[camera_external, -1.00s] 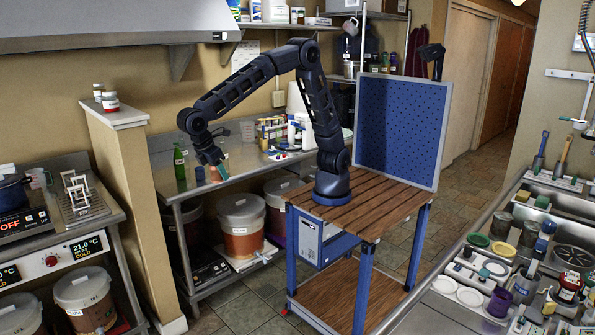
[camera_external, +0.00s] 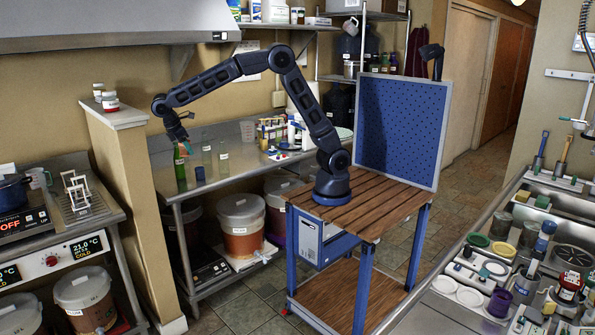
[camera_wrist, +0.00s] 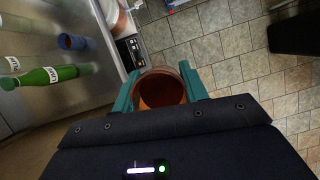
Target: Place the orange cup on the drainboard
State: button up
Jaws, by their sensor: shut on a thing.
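My gripper (camera_external: 184,147) is raised over the left end of the steel counter, near the top of the green bottle. In the wrist view, my gripper (camera_wrist: 161,92) has its teal fingers shut on the orange cup (camera_wrist: 162,90), one on each side of it. I look into the cup's open, dark orange mouth. In the external view the cup is too small and covered to make out clearly. A ribbed steel drainboard (camera_external: 88,212) with a small wire rack lies on the left counter, past the tan half wall.
A green bottle (camera_external: 180,170) and a blue cup (camera_external: 200,175) stand on the steel counter (camera_external: 215,183), with clear bottles (camera_external: 223,158) beside them. The tan half wall (camera_external: 125,170), with jars on top, stands between the two counters.

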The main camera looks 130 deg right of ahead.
jog(key=s+d+m, duration=0.1)
jog(key=s+d, duration=1.3)
jog(key=d, duration=0.3)
jog(key=s+d+m, duration=0.1)
jog(key=s+d, duration=1.2)
jog(key=d, duration=0.5)
jog(key=s+d, duration=0.4)
jog(key=s, duration=0.9)
jog(key=s+d+m+y, duration=0.1)
jog(key=s+d, duration=0.3)
jog(key=s, duration=1)
jog(key=s+d, duration=0.4)
jog(key=s, duration=0.9)
notch_tip(320, 180, down, 20)
jog(key=shift+r, duration=0.1)
jog(key=shift+f, duration=2.45)
jog(key=shift+f, duration=0.15)
